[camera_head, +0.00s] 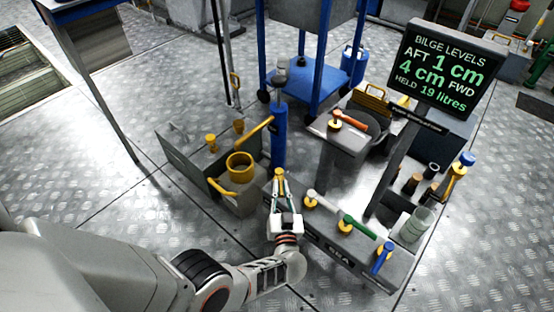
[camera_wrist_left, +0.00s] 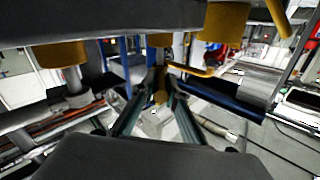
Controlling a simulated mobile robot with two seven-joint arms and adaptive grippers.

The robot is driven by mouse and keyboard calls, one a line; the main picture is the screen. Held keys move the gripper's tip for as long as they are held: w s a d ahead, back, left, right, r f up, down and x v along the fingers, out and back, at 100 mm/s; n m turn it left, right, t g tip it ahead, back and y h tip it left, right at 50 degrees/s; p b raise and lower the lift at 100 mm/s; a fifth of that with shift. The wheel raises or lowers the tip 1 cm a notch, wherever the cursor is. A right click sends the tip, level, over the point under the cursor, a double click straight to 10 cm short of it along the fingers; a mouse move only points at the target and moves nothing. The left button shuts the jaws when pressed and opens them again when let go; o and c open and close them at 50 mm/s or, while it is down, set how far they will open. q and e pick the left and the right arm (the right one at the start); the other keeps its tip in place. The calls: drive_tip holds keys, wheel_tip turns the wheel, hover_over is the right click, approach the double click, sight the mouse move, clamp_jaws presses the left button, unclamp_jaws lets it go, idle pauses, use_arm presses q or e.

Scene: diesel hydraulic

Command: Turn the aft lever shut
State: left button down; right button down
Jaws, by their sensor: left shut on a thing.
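A row of levers on yellow hubs stands on a low grey box. The leftmost hub (camera_head: 279,172) is at the tips of my left gripper (camera_head: 281,184), and its handle is mostly hidden by the fingers. To its right are a white lever (camera_head: 323,202), a green lever (camera_head: 358,228) and a blue lever (camera_head: 383,257). In the left wrist view, the fingers (camera_wrist_left: 158,102) close in on a yellow-brown piece (camera_wrist_left: 158,78) of the leftmost lever. I cannot read which lever is marked aft. My right gripper is not in view.
A display (camera_head: 447,70) reads aft 1 cm, fwd 4 cm, held 19 litres. An orange lever (camera_head: 350,120) sits on a pedestal behind the row. A clear jar (camera_head: 416,224) stands right.

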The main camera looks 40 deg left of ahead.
use_arm(q)
drive_tip(key=shift+w+r, duration=0.15)
drive_tip(key=c, duration=2)
unclamp_jaws()
